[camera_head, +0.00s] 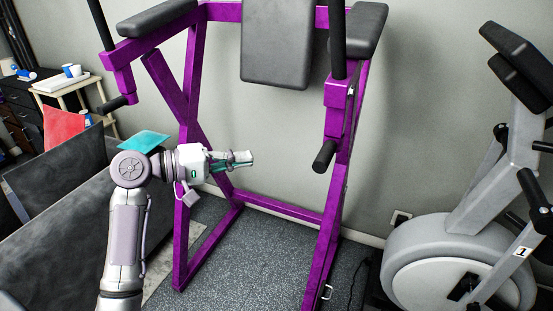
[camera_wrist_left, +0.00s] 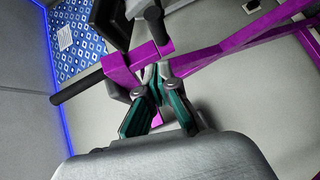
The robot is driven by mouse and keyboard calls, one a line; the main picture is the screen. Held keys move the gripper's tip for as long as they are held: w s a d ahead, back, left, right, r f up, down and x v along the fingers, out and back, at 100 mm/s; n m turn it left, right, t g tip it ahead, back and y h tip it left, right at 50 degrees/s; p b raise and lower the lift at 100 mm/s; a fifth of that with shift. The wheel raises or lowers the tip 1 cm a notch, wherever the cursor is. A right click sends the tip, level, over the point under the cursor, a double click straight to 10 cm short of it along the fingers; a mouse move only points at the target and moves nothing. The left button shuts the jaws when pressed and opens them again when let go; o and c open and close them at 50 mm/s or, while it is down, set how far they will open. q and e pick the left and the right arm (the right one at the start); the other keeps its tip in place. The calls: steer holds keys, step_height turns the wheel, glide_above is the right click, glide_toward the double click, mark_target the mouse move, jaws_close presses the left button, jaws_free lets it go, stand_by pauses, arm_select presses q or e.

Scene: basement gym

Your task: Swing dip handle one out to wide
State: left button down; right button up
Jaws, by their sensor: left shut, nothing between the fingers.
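A purple dip station (camera_head: 333,220) with black pads stands against the wall. A black dip handle (camera_head: 325,157) sticks out from the bracket on its right upright. Another black handle (camera_head: 112,104) is on the left side. I cannot tell which one is handle one. My left gripper (camera_head: 248,158) is shut and empty, left of the right handle and apart from it, pointing right. In the left wrist view the shut fingers (camera_wrist_left: 157,76) are in front of purple frame parts, with a black handle (camera_wrist_left: 77,85) to their left. My right gripper is not in view.
A grey exercise bike (camera_head: 455,260) stands at the right. Dark grey box-like panels (camera_head: 60,205) are at the left, with a red item (camera_head: 63,127) and a teal item (camera_head: 144,141). A small shelf (camera_head: 66,84) is behind. The floor (camera_head: 255,262) between the uprights is clear.

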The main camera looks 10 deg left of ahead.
arm_select(q)
steer(key=p, duration=0.3)
glide_toward(325, 156)
steer(key=w+f, duration=0.1)
steer(key=w, duration=0.3)
steer(key=d, duration=0.1)
steer(key=s+d+f+p, duration=0.1)
steer(key=d, duration=0.1)
steer(key=shift+s+d+f, duration=0.1)
steer(key=shift+s, duration=0.1)
